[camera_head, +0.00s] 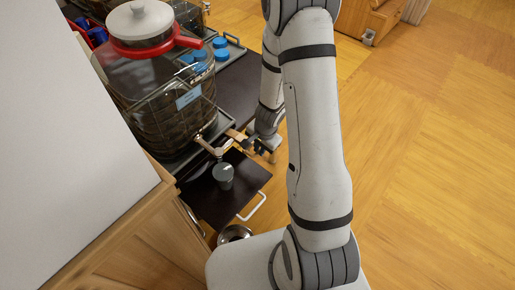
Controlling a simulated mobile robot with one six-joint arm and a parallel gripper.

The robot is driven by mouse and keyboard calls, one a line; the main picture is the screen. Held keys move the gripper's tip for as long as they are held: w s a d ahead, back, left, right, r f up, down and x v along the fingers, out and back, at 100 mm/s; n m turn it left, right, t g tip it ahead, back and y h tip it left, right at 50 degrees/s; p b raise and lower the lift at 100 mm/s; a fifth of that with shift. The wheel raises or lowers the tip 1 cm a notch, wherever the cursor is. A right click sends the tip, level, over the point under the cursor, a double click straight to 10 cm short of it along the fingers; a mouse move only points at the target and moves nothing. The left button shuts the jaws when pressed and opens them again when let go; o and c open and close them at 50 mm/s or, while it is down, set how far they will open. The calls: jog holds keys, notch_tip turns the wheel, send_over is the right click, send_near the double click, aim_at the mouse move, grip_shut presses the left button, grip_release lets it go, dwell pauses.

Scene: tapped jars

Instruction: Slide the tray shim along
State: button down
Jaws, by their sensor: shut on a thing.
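A thin light-brown strip, which looks like the tray shim (236,135), sticks out at the front right edge of the dark tray (190,147) under the large jar. My gripper (254,145) is shut on the outer end of the shim, beside the tray edge. The fingertips are small and dark here, and the shim's inner end is hidden. The jar (155,90) is glass with brown contents, a red collar and a pale lid. It stands in a wire frame with a blue label, and its metal tap (212,146) points out just left of my gripper.
A grey cup (223,175) stands on a dark pull-out board (205,200) with a white handle (253,207), below the tap. A metal bowl (234,234) is lower down. A pale panel fills the left; open wooden floor lies right.

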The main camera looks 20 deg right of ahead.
jog(key=shift+w+a+r+p, duration=0.2)
jog(key=shift+p, duration=0.3)
jog(key=w+a+p, duration=0.2)
jog(key=w, duration=0.1)
jog(key=w+p, duration=0.1)
jog(key=shift+w+a+p, duration=0.2)
jog(key=shift+a+p, duration=0.2)
jog(key=shift+w+a+f, duration=0.15)
jog(key=shift+w, duration=0.1)
jog(key=c, duration=1.6)
grip_release()
jog(key=shift+o, duration=0.7)
